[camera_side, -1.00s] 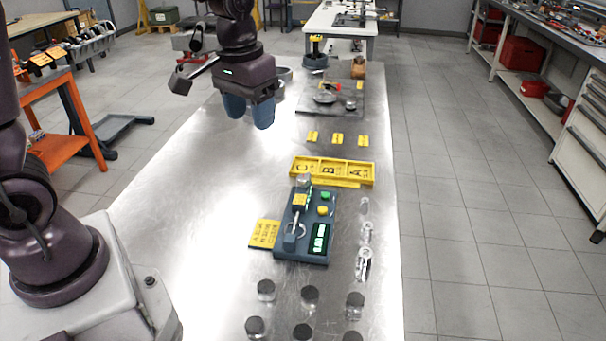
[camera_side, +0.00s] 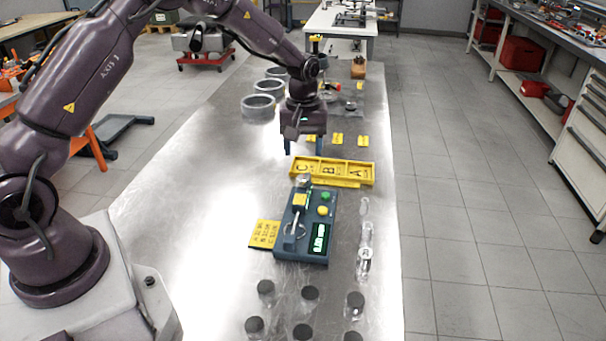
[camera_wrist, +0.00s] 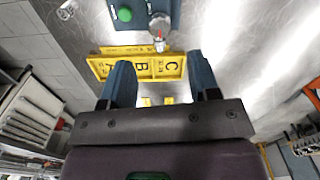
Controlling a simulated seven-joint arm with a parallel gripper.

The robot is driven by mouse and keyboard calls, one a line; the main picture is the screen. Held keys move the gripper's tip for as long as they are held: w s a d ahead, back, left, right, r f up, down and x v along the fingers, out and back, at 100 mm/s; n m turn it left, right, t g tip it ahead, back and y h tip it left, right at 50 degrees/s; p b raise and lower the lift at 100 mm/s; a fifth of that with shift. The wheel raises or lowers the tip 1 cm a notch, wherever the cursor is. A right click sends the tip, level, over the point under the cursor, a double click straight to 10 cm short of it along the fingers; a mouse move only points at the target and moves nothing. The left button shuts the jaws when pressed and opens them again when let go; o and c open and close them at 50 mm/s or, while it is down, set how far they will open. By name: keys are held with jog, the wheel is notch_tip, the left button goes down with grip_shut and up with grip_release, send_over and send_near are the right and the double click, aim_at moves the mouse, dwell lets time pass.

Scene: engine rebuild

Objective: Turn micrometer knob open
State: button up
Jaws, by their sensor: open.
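The micrometer stand (camera_side: 313,232) is a blue-grey block on the steel table, with a green display and a green and a yellow button. Its round grey knob (camera_side: 303,181) is at the far end, next to the yellow tray. The knob (camera_wrist: 160,24) also shows at the top of the wrist view, with the green button (camera_wrist: 125,14) beside it. My gripper (camera_side: 304,150) is beyond the knob and above the table, pointing down. In the wrist view my gripper (camera_wrist: 162,78) has its blue fingers apart with nothing held between them.
The yellow tray (camera_side: 348,183) marked C, B, A lies between my gripper and the stand. Metal rings (camera_side: 258,108) stand at the far left. Several dark-capped jars (camera_side: 310,293) are at the near end. The left of the table is clear.

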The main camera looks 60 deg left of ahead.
aim_at(303, 177)
notch_tip(303, 177, down, 8)
jog(key=shift+r, duration=0.1)
jog(key=shift+c, duration=0.5)
jog(key=c, duration=0.8)
